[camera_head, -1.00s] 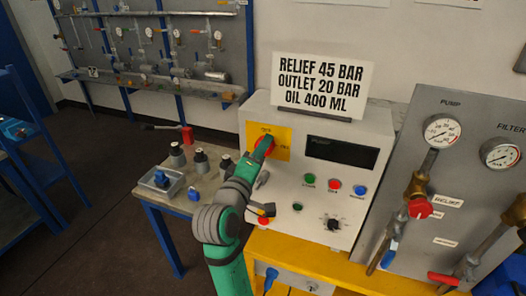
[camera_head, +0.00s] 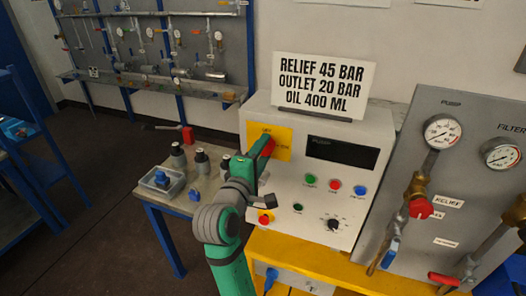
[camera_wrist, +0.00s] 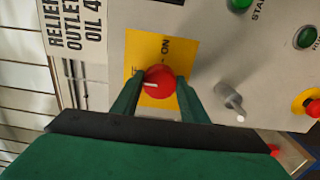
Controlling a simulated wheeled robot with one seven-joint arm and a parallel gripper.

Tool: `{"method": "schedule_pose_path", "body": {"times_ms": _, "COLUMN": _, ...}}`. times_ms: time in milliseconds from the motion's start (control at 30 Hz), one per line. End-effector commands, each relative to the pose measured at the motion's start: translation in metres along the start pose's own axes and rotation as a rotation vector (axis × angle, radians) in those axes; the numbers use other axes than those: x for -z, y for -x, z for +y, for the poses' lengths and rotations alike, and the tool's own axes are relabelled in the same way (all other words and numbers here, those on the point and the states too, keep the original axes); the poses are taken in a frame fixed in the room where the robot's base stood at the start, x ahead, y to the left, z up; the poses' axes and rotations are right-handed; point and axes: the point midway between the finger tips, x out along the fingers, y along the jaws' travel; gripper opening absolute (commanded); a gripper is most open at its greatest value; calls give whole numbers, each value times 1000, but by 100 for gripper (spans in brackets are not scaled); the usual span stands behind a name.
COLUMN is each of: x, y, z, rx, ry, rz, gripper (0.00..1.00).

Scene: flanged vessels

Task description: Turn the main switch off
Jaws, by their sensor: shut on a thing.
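The main switch is a red knob (camera_wrist: 160,82) on a yellow plate (camera_wrist: 147,46) on the front of the grey control box. My gripper (camera_wrist: 159,90) is shut on the red knob, with one green finger on each side. The knob's white mark points left in the wrist view, toward the partly hidden OFF label; the ON label is above the knob. In the head view my gripper (camera_head: 261,152) reaches the yellow plate (camera_head: 284,138) and covers most of the knob.
The control box (camera_head: 345,183) also has a dark display (camera_head: 342,152), green, red and blue buttons, a black dial (camera_head: 333,224) and a red emergency button (camera_head: 265,217) close below my wrist. A gauge panel (camera_head: 465,130) stands right. A small table with dark-topped vessels (camera_head: 202,160) stands left.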

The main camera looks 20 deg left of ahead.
Motion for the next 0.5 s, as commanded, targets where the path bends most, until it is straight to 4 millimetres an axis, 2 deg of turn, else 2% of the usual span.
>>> {"method": "schedule_pose_path", "body": {"times_ms": 100, "x": 1, "y": 0, "z": -2, "rx": 4, "ry": 2, "rz": 2, "gripper": 18}}
{"method": "schedule_pose_path", "body": {"times_ms": 133, "x": 1, "y": 0, "z": -2, "rx": 4, "ry": 2, "rz": 2, "gripper": 42}}
{"method": "schedule_pose_path", "body": {"times_ms": 200, "x": 1, "y": 0, "z": -2, "rx": 3, "ry": 1, "rz": 2, "gripper": 59}}
{"method": "schedule_pose_path", "body": {"times_ms": 500, "x": 1, "y": 0, "z": 0, "rx": 1, "ry": 0, "rz": 1, "gripper": 59}}
